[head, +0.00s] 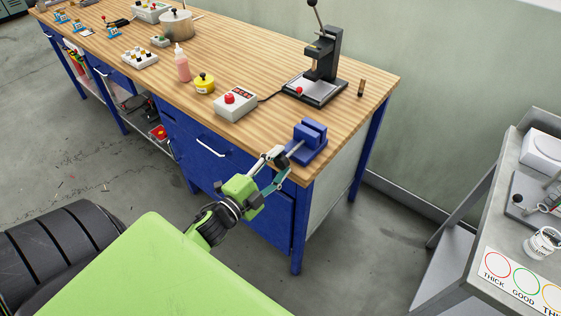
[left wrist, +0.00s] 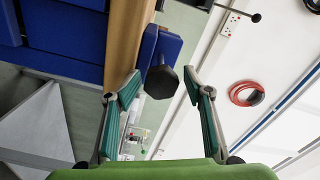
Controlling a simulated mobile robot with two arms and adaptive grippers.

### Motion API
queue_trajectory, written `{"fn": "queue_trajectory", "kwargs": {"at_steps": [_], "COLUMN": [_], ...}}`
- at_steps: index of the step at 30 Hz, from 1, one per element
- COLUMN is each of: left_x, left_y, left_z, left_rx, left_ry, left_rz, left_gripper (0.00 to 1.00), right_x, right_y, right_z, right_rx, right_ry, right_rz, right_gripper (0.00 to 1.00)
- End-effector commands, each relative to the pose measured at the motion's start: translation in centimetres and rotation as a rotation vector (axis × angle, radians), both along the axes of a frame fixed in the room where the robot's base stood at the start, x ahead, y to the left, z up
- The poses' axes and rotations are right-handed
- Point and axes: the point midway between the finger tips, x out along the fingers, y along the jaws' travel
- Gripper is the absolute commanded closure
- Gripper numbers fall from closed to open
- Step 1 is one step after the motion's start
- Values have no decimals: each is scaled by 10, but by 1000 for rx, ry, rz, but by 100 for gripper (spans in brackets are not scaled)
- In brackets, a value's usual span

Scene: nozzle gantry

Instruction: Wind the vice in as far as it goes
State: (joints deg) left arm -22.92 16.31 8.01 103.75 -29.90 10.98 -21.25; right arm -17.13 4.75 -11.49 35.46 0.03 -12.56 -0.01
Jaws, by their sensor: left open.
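The blue vice (head: 309,140) sits on the bench's near right corner, its metal screw (head: 294,149) pointing out past the front edge toward my left gripper. In the left wrist view the vice (left wrist: 166,46) is ahead, with a black knob (left wrist: 161,82) on its near end. My left gripper (head: 281,166) is open, just off the bench edge. In the left wrist view its two fingers (left wrist: 162,88) stand apart on either side of the knob, and I see no contact. In the head view the gripper hides the knob. The right gripper is not in view.
On the wooden bench (head: 345,108) a control box with a red button (head: 235,102) and a lever press (head: 318,70) stand behind the vice. A blue drawer unit (head: 225,180) is below. A grey side table (head: 470,215) stands at right, with open floor between.

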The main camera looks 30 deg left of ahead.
Motion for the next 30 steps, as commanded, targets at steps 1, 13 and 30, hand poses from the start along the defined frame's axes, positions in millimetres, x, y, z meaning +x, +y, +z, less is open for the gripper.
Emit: {"fn": "queue_trajectory", "kwargs": {"at_steps": [1,13,30], "left_x": [-7,-64,-73], "left_y": [0,5,8], "left_z": [-2,1,-17], "left_rx": [-1,0,-33], "left_ry": [4,-1,32], "left_rz": [1,0,15], "left_gripper": [53,53,70], "right_x": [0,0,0], "right_y": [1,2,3], "right_z": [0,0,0], "right_rx": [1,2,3], "right_ry": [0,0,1], "right_rz": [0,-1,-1], "right_gripper": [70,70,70]}}
